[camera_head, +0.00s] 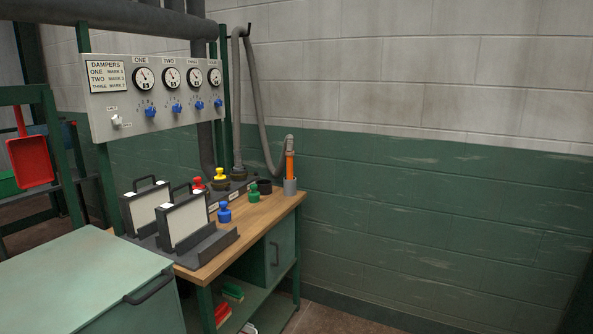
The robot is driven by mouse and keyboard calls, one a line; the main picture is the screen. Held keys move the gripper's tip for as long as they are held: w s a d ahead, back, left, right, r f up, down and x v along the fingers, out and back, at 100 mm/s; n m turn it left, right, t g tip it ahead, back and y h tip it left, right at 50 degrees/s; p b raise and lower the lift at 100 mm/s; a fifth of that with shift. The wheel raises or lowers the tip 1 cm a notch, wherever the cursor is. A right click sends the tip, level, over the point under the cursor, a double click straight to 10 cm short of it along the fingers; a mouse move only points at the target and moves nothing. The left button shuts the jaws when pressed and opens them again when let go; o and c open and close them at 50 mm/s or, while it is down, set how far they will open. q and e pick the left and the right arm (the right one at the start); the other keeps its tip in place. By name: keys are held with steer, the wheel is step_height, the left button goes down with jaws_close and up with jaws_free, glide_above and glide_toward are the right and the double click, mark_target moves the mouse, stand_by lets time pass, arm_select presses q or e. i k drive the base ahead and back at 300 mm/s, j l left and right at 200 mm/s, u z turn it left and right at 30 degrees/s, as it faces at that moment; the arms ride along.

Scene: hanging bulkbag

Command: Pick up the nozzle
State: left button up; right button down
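The nozzle (290,165) looks like an orange upright tube at the end of a grey hose (262,110). It stands in a grey cup-like holder (290,187) at the far right corner of the wooden workbench (262,214). The hose loops up over a hook high on the frame and comes down to the nozzle's top. The nozzle's lower end is hidden in the holder. Neither of my grippers is in view.
Green (253,192), blue (225,213), yellow and red knobbed pieces stand on the bench near the holder. Two framed panels (186,223) stand in dark racks at the front left. A green cabinet (85,280) fills the lower left. The floor at right is clear.

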mark_target(289, 154)
steer(key=i+l, duration=1.6)
steer(key=i, duration=0.2)
